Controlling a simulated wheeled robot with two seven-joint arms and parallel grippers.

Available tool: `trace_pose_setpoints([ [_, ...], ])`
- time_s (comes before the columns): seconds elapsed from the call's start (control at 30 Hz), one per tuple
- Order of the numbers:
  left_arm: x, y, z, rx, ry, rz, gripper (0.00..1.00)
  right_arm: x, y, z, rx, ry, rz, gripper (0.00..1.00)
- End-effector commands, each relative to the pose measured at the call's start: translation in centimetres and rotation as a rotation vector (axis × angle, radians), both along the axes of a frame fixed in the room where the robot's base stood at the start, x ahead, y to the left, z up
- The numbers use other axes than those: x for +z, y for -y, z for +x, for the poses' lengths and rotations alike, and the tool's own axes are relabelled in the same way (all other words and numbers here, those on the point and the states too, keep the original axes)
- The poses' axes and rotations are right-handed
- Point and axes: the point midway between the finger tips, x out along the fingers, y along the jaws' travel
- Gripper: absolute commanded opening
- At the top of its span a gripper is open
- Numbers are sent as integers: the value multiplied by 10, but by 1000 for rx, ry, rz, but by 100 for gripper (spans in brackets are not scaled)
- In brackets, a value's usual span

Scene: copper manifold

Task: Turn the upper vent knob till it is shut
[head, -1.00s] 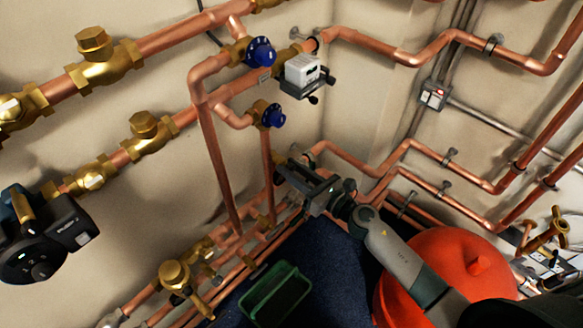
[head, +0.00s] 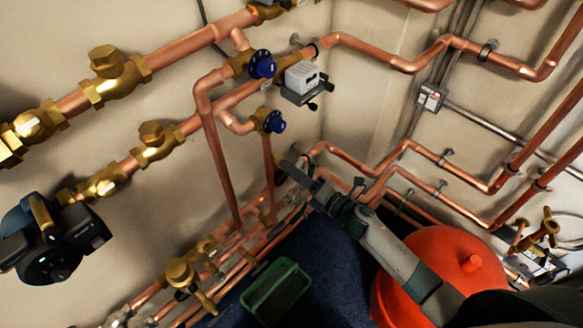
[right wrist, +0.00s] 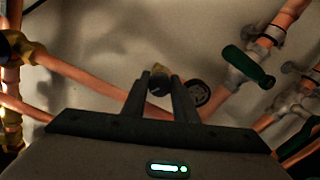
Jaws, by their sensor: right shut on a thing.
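My right gripper (head: 290,170) reaches in from the lower right to the wall, below the two blue round knobs. In the right wrist view its two fingers (right wrist: 160,88) are shut on a small brass-toned knob (right wrist: 158,80), seemingly the upper vent knob. The knob is mostly hidden by the fingers, and its turned position cannot be told. In the head view the gripper covers it. The upper blue knob (head: 262,64) and the lower blue knob (head: 275,121) are apart from the gripper. My left gripper is out of view.
Copper pipes (head: 215,165) run close around the gripper. A white-topped box (head: 301,75) sits on a pipe above. A pump (head: 50,240) is at left, a green tray (head: 275,292) below, and a red tank (head: 440,260) under my right arm. A green-handled valve (right wrist: 248,66) is near the fingers.

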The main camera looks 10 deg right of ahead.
Motion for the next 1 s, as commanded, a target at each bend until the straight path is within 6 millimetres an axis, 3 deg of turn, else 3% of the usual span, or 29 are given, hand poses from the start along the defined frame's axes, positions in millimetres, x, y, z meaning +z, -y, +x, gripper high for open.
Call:
trace_pose_setpoints([
  [0.8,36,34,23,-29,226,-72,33,2,1,0,-2,-425,637,4],
  [1.0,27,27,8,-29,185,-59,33,1,1,0,-3,-501,753,4],
])
